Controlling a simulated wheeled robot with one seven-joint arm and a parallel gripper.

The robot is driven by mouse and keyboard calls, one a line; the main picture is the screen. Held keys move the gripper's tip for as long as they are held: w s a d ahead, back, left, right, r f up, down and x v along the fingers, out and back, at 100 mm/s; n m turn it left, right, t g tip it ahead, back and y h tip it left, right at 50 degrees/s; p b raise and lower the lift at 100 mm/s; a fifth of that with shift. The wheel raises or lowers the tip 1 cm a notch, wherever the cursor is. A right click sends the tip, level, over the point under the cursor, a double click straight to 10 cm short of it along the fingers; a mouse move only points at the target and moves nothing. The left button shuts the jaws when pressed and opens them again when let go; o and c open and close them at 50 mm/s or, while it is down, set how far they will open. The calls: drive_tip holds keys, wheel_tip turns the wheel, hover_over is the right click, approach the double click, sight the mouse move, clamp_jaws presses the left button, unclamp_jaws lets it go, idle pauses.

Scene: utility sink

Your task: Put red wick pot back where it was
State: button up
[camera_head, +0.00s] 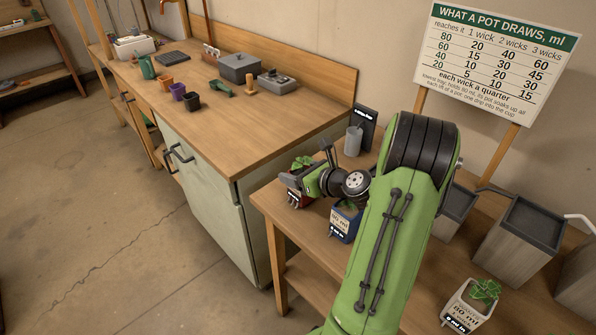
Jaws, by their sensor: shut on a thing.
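The red wick pot (295,198) is at the left end of the low wooden bench. Green leaves (302,162) show above it, and a label is on its front. My gripper (297,182) is shut on the red wick pot and partly covers it. Whether the pot's base touches the bench is hard to tell. A blue pot (345,222) with a label stands just to the right, close to the red pot and below my wrist.
A white pot (467,306) with a plant stands at the front right. Grey containers (519,240) line the bench's right side. A grey cylinder (353,140) and dark sign (367,118) stand behind. The counter (270,128) is clear near its right end. A chart (497,62) stands behind.

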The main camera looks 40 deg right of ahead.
drive_tip(key=shift+f, duration=0.2)
drive_tip(key=o, duration=1.4)
wheel_tip(320, 180, up, 10)
drive_tip(key=p, duration=0.4)
